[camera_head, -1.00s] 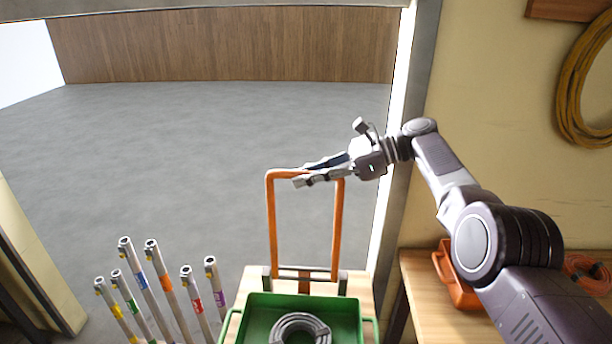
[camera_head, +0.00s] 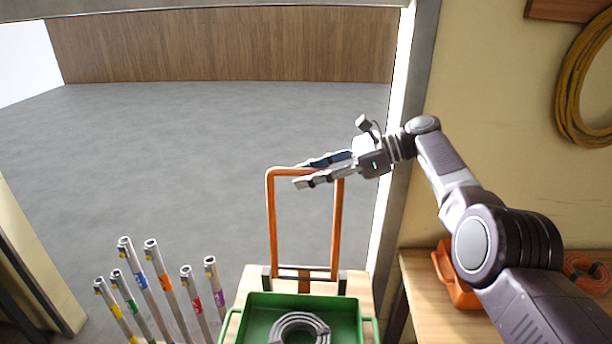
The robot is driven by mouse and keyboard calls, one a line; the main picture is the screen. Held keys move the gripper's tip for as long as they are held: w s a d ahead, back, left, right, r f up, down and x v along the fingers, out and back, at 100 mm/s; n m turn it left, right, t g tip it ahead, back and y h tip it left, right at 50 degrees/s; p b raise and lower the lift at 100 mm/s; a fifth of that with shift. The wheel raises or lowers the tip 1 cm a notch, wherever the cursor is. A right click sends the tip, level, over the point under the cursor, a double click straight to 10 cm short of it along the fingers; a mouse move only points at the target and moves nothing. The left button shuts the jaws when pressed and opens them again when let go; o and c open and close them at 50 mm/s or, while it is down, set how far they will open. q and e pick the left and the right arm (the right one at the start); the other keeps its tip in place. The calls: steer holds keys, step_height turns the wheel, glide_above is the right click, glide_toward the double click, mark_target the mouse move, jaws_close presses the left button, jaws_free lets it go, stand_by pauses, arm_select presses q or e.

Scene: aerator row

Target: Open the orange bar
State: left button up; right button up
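The orange bar (camera_head: 271,220) is an upright U-shaped frame standing behind the green tray, with its feet in dark brackets. My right gripper (camera_head: 303,174) is at the top right part of the bar, pointing left. Its two fingers are spread, one above and one below the top crosspiece as seen from here. Whether they touch the bar I cannot tell. The fingers hide part of the crosspiece and the upper right corner. My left gripper is not in view.
A green tray (camera_head: 258,305) with a grey coil (camera_head: 300,328) stands in front of the bar. Several grey tubes with coloured bands (camera_head: 143,282) stand at left. A door post (camera_head: 405,150) is close behind my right wrist. An orange case (camera_head: 447,275) lies on the right bench.

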mark_target(337, 190)
steer(key=v, duration=0.7)
